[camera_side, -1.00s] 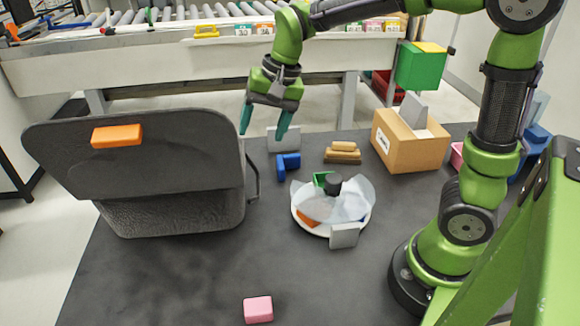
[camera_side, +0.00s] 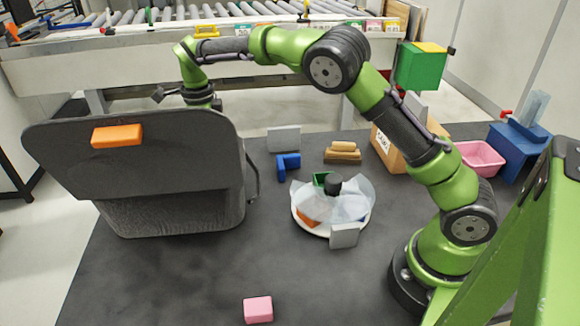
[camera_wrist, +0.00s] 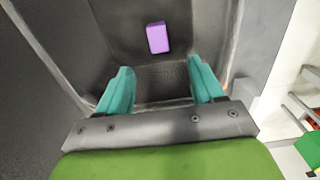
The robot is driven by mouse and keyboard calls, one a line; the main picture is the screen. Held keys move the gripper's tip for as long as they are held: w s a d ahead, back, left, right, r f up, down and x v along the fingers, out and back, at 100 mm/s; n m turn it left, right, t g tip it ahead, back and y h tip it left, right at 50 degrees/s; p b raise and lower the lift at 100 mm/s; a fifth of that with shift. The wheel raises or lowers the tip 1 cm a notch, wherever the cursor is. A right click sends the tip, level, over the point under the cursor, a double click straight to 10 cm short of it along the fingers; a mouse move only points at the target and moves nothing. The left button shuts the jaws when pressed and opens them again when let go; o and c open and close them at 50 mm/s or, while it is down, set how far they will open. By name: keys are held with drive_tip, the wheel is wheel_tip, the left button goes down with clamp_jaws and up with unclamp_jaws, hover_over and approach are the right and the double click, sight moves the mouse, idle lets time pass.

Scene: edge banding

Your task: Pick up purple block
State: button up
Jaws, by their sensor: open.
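The purple block (camera_wrist: 158,37) lies inside the dark grey bin (camera_wrist: 110,28), and shows only in the wrist view. In the side view the bin (camera_side: 170,215) stands at the left of the table with its raised grey panel towards the camera, so the block is hidden there. My gripper (camera_wrist: 160,82) is open and empty, its two teal fingers apart and pointing into the bin. In the wrist view the block is beyond the fingertips, roughly centred between them. In the side view the fingers are hidden behind the bin's panel.
An orange block (camera_side: 117,136) sits on the bin's panel. A white plate (camera_side: 318,229) with a clear cover, a blue bracket (camera_side: 288,166), brown pieces (camera_side: 343,154) and a cardboard box (camera_side: 392,150) stand to the right. A pink block (camera_side: 258,309) lies at the front, with clear table around it.

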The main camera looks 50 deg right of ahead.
wheel_tip(320, 180, down, 8)
drive_tip(key=shift+f, duration=0.1)
drive_tip(key=f, duration=0.5)
drive_tip(key=shift+s+a, duration=0.1)
drive_tip(key=shift+s, duration=0.1)
drive_tip(key=shift+r, duration=0.1)
drive_tip(key=c, duration=1.1)
